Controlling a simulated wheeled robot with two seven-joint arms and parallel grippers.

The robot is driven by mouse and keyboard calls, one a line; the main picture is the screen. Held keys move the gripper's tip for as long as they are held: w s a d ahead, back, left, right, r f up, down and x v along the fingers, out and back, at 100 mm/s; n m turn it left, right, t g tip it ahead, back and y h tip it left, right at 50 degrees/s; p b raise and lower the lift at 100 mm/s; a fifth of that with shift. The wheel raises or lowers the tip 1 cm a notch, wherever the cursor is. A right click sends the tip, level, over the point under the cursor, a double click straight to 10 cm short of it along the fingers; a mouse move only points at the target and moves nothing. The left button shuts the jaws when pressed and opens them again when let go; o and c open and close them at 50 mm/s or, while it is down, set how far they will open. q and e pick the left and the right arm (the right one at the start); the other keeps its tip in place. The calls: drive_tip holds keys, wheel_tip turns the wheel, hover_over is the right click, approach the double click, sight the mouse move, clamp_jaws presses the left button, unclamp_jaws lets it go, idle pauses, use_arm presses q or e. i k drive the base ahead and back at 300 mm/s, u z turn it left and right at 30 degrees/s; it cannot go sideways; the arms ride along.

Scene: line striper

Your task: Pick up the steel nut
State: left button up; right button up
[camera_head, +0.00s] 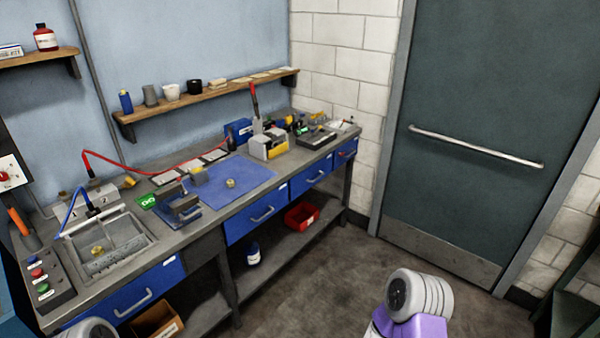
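A small round yellowish-grey piece (231,183) lies on the blue mat (250,178) on the workbench; it may be the nut, but it is too small to tell. Another small brass-coloured round piece (97,250) sits in the grey metal basin (125,241) at the bench's left end. Neither gripper shows.
A yellow-and-grey device (268,145) stands behind the mat. A button box (42,278) is at the left end. A red bin (301,216) sits on the lower shelf. The floor (335,275) before the bench is clear.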

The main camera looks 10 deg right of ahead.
sight(230, 182)
drive_tip(key=z, duration=0.45)
drive_tip(key=i, duration=1)
drive_tip(key=u, duration=0.65)
drive_tip(key=i, duration=0.75)
drive_tip(key=u, duration=0.9)
